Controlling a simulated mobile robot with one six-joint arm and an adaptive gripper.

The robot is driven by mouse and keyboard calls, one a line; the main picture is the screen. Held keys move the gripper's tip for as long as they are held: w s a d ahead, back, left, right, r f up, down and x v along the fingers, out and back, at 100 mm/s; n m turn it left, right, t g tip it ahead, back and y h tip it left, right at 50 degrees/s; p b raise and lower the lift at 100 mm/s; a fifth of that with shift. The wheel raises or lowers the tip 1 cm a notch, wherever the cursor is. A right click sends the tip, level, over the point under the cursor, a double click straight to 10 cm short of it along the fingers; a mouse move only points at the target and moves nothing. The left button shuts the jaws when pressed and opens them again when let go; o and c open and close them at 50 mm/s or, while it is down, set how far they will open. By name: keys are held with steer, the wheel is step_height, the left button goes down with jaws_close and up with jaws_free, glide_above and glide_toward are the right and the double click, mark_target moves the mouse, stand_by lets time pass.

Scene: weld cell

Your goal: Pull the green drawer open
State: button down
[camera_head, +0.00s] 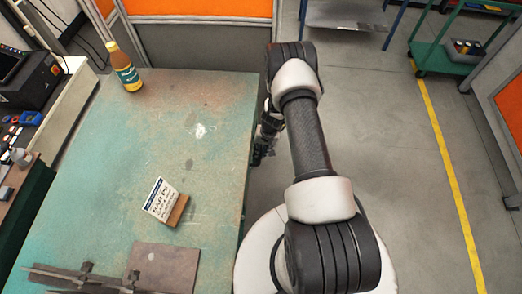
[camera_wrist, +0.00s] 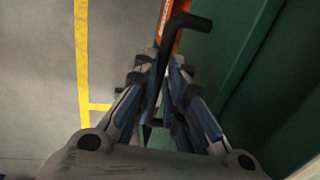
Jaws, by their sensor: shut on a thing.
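In the wrist view, my gripper (camera_wrist: 165,80) is shut on a black bent bar handle (camera_wrist: 187,22). The handle's bent end reaches toward a dark green front (camera_wrist: 224,48), which looks like the green drawer. Most of the drawer is outside the view, and I cannot tell whether it stands open. The handle's lower part lies between the fingers.
The green-topped workbench (camera_head: 110,190) carries a bottle (camera_head: 126,70), a small sign on a wooden block (camera_head: 162,202) and a brown metal plate (camera_head: 160,266). Grey floor with a yellow line (camera_head: 443,150) is clear on the right. A green cart (camera_head: 432,57) stands at the back right.

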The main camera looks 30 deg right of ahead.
steer(key=shift+d, duration=0.15)
steer(key=s+d+b, duration=0.3)
steer(key=s+d, duration=0.4)
steer(key=d, duration=0.4)
steer(key=s+d+b, duration=0.4)
steer(key=s+d, duration=0.4)
steer(key=d, duration=0.2)
steer(key=shift+d, duration=0.4)
steer(key=c, duration=1.7)
jaws_free()
steer(key=shift+o, duration=0.2)
step_height(320, 180, up, 12)
steer(key=s+d, duration=0.1)
steer(key=shift+d, duration=0.4)
steer(key=shift+f, duration=0.1)
